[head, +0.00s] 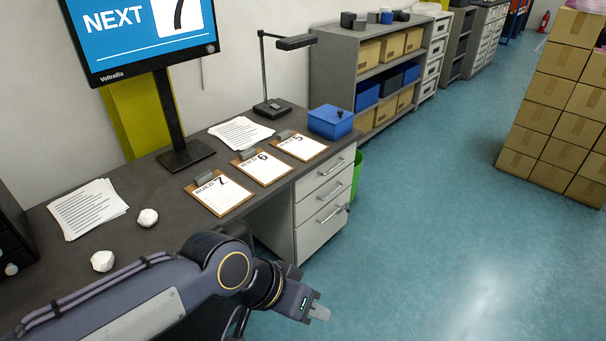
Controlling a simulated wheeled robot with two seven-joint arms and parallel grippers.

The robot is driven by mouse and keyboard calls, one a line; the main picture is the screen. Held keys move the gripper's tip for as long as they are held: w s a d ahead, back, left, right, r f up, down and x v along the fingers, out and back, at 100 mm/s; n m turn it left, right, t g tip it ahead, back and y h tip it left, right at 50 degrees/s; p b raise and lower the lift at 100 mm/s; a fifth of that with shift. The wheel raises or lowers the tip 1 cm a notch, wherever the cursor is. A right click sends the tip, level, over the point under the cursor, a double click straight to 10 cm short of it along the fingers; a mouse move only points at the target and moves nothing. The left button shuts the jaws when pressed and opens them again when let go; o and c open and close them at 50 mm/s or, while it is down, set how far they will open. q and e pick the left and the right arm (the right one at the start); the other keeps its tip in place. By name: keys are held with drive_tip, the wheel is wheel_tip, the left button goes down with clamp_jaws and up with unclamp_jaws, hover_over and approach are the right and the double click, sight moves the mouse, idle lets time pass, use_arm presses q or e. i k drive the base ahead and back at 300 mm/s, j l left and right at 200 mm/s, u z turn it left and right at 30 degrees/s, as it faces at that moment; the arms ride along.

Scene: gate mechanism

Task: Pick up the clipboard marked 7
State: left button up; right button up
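The clipboard marked 7 (219,195) lies flat on the grey desk, its paper reading "BUILD 7" and its clip at the back edge. The clipboard marked 6 (263,168) lies just right of it, and the clipboard marked 5 (300,148) lies beyond that. My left gripper (319,313) is in front of the desk, lower right of the clipboard marked 7 and apart from it. Its fingers point right and are seen from the side, so I cannot tell whether they are open. My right gripper is out of view.
A monitor (142,38) showing "NEXT 7" stands behind the clipboards. Paper stacks (87,208) and crumpled paper balls (148,217) lie to the left. A blue box (330,121) and a lamp (270,107) stand at the desk's far end. Drawers (325,205) are below.

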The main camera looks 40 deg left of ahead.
sight(220, 194)
drive_tip(key=i+l+u, duration=0.1)
drive_tip(key=i, duration=0.5)
drive_tip(key=i+l+u, duration=0.1)
drive_tip(key=i, duration=0.5)
drive_tip(key=i+u, duration=0.25)
drive_tip(key=u, duration=0.2)
drive_tip(key=i+l+u, duration=0.15)
drive_tip(key=u, duration=0.35)
drive_tip(key=i+l+u, duration=0.25)
drive_tip(key=u, duration=0.2)
drive_tip(key=i+u, duration=0.15)
drive_tip(key=u, duration=0.35)
drive_tip(key=i+l+u, duration=0.1)
drive_tip(key=u, duration=0.35)
drive_tip(key=i+l+u, duration=0.15)
drive_tip(key=u, duration=0.35)
drive_tip(key=i+l+u, duration=0.15)
drive_tip(key=u, duration=0.35)
drive_tip(key=l+u, duration=0.2)
drive_tip(key=u, duration=0.25)
drive_tip(key=i+l+u, duration=0.1)
drive_tip(key=l+u, duration=0.15)
drive_tip(key=u, duration=0.25)
drive_tip(key=i+l+u, duration=0.1)
drive_tip(key=l+u, duration=0.75)
drive_tip(key=i+l, duration=0.05)
